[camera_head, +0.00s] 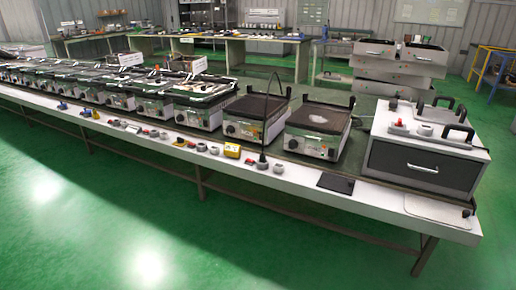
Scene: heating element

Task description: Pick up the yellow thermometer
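The yellow thermometer (232,150) is a small yellow box-like item on the front strip of the long white table (330,205). It lies among small grey and red parts, in front of the row of heating units. A thin dark probe or cable stands upright just to its right; I cannot tell whether it belongs to the thermometer. Neither of my grippers shows in the head view, so nothing is seen touching the thermometer.
Heating units (318,118) with dark plates line the table behind it. A large white box with a dark drawer (420,168) stands at the right end. A black pad (336,183) lies on the front strip. The green floor (130,220) before the table is clear.

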